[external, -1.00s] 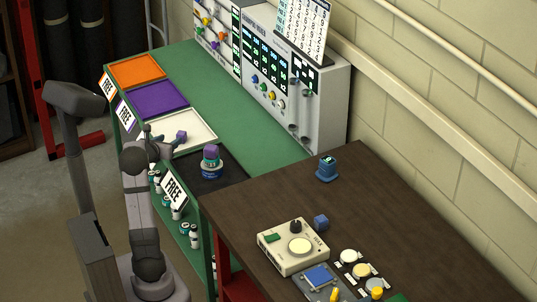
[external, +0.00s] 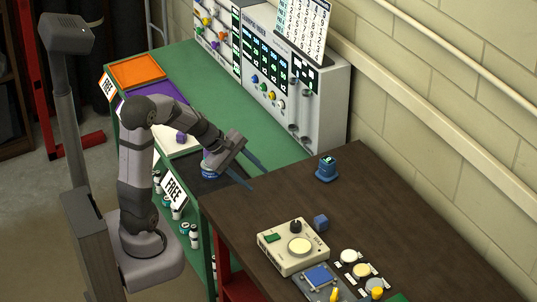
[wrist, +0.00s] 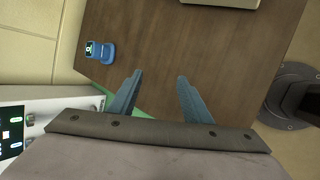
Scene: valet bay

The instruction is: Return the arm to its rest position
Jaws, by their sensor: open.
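My gripper (external: 257,179) hangs in the air beyond the green bench's near end, by the left edge of the brown table. Its two blue fingers are spread apart. In the wrist view the fingertips (wrist: 160,76) stand apart with only brown tabletop and a strip of green behind them, and nothing between them. My arm is bent up at the elbow above the trays. My wrist partly covers a blue round stand (external: 208,174) on the black tray.
A purple cube (external: 180,138) lies on the white tray (external: 172,151). Orange (external: 137,71) and purple trays lie behind. The brown table (external: 265,200) carries a blue device (external: 327,170), a dark blue cube (external: 320,223) and a cream box (external: 292,247). A grey console (external: 320,95) stands against the wall.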

